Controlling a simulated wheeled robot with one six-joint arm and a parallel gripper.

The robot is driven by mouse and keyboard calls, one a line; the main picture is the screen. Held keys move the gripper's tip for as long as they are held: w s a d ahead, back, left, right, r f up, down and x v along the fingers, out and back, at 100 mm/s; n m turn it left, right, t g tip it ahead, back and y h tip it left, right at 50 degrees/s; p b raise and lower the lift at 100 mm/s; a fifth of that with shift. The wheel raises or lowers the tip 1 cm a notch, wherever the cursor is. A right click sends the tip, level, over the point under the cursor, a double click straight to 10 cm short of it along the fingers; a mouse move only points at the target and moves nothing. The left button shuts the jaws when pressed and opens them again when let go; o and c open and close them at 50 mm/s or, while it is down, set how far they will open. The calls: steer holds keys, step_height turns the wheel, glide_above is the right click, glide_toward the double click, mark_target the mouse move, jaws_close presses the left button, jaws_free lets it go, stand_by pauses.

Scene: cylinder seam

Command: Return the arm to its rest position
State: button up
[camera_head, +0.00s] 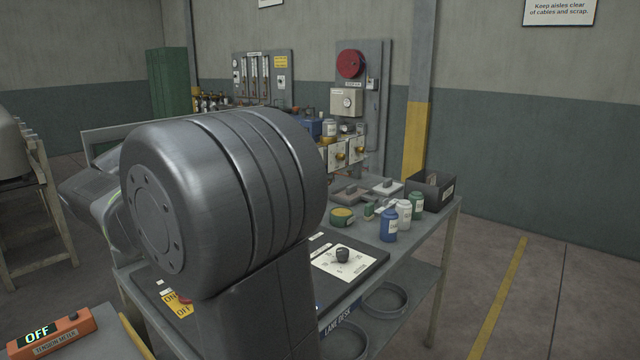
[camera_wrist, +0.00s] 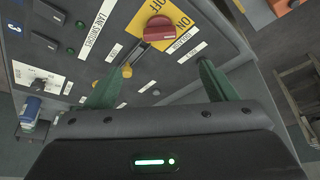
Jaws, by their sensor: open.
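My gripper (camera_wrist: 166,68) shows in the wrist view with its two green fingers spread apart and nothing between them. It is over the sloping dark control panel (camera_wrist: 187,91). A red rotary switch (camera_wrist: 160,29) on a yellow ON/OFF plate (camera_wrist: 177,12) lies beyond the fingertips, apart from them as far as I can see. In the head view the red switch (camera_head: 184,298) shows at the panel's left end. My own grey arm fills the middle of the head view and hides the gripper and part of the desk.
The lane desk (camera_head: 436,217) carries a blue jar (camera_head: 389,226), a white jar (camera_head: 403,212), a green jar (camera_head: 417,205), a yellow-green tin (camera_head: 342,217) and a black bin (camera_head: 431,191). An orange tension meter (camera_head: 55,334) reads OFF at lower left. Floor is clear on the right.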

steer(key=x, duration=1.4)
steer(key=shift+d+f, duration=0.15)
steer(key=shift+f, duration=0.05)
steer(key=shift+r+n, duration=0.25)
steer(key=shift+n, duration=0.05)
steer(key=shift+s+r+n+y+p, duration=0.1)
steer(key=shift+n+y+p, duration=0.2)
steer(key=shift+n+p, duration=0.4)
steer(key=shift+d+n+g+y+p, duration=0.1)
steer(key=shift+n+g+y+p, duration=0.35)
steer(key=shift+n+p, duration=0.75)
steer(key=shift+d+n+g+y+p, duration=0.2)
steer(key=shift+n+y+p, duration=0.45)
steer(key=shift+n, duration=1.05)
steer(key=shift+w+a+n+g+y+p, duration=0.1)
steer(key=shift+n+g+y+p, duration=0.15)
steer(key=shift+n, duration=0.7)
steer(key=shift+w+d+n+g+y+p, duration=0.15)
steer(key=shift+n+g, duration=0.25)
steer(key=shift+n, duration=0.5)
steer(key=shift+w+a+n+g+y+p, duration=0.15)
steer(key=shift+n+g+p, duration=0.15)
steer(key=shift+n, duration=0.65)
steer(key=shift+n+g+p, duration=0.9)
steer(key=shift+n+p, duration=0.15)
steer(key=shift+n, duration=1.25)
steer(key=shift+f, duration=0.2)
